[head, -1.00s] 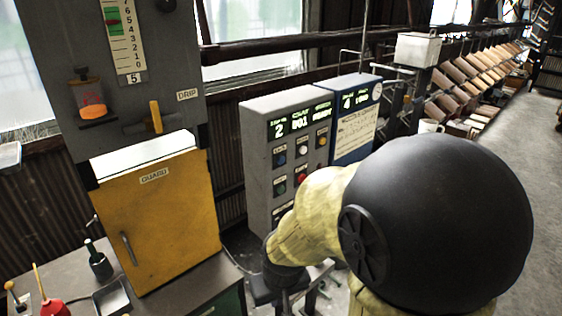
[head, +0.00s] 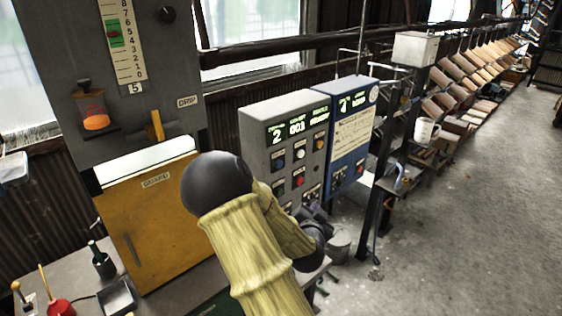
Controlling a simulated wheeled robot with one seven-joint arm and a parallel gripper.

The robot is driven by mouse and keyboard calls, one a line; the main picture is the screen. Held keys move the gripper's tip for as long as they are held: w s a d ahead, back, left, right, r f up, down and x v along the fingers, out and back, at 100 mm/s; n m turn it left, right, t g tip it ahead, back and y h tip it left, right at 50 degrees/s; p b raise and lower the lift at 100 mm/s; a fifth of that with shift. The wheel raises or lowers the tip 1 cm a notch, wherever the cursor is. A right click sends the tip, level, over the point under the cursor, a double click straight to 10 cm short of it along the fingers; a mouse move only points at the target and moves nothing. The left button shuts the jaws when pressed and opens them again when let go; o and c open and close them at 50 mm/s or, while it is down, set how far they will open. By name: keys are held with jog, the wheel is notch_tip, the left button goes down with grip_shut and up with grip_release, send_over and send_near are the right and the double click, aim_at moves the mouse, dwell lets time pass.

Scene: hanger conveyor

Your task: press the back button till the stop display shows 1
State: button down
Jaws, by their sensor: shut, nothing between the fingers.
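The grey control panel (head: 257,180) stands in the middle of the head view. Its green-lit display (head: 277,133) shows a 2 at the left end, beside 001 and a word too small to read. Below are several coloured buttons: a white one (head: 299,153), an amber one (head: 319,144) and a red one (head: 298,180). Their labels are too small to read, so I cannot tell which is the back button. My gripper (head: 312,208) is shut and empty, low in front of the panel's lower right part. Whether it touches a button cannot be told. My arm hides the panel's lower left.
A blue panel (head: 350,140) with its own display stands right of the grey one. A yellow guard door (head: 135,235) is at left above a bench. The floor (head: 470,210) there is clear.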

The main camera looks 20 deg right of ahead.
notch_tip(320, 180, up, 7)
jog(key=w+a+n+t, duration=0.1)
jog(key=w+t, duration=0.1)
jog(key=t, duration=0.2)
jog(key=shift+t+y+p, duration=0.3)
jog(key=shift+t, duration=0.1)
jog(key=shift+w+r, duration=0.1)
jog(key=shift+w, duration=0.05)
jog(key=p, duration=0.2)
send_near(280, 165)
jog(key=w+d, duration=0.4)
jog(key=shift+w+d+r, duration=0.3)
jog(key=shift+w+r, duration=0.1)
jog(key=shift+r, duration=0.05)
jog(key=shift+b, duration=0.35)
dwell(0.6)
jog(key=shift+w+a, duration=0.15)
jog(key=shift+w, duration=0.15)
